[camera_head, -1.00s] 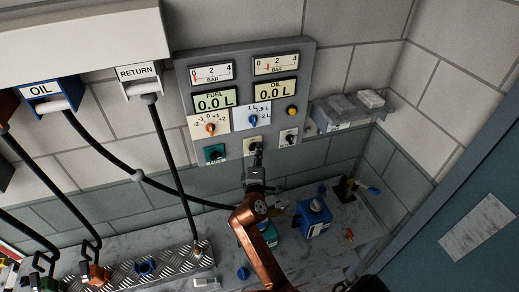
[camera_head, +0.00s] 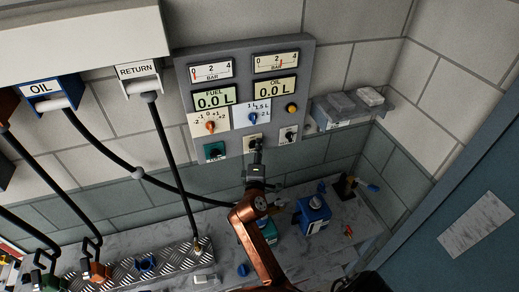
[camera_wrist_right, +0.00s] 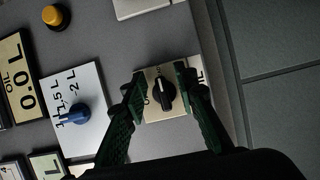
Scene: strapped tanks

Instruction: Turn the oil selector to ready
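The grey control panel (camera_head: 235,120) is on the wall. In its bottom row a black knob on a beige plate (camera_head: 253,141) is largely behind my right gripper (camera_head: 257,157). In the right wrist view this black knob (camera_wrist_right: 164,93) stands between the two fingertips of the gripper (camera_wrist_right: 160,88). The fingers are apart, one on each side of the knob. I cannot tell whether either touches it. The plate's lettering is partly covered; "OIL" shows at its right edge. My left gripper is not in view.
A blue knob (camera_head: 253,118) and an orange knob (camera_head: 211,126) sit above. A blue container (camera_head: 313,214) stands on the marble counter below. Hoses hang at left.

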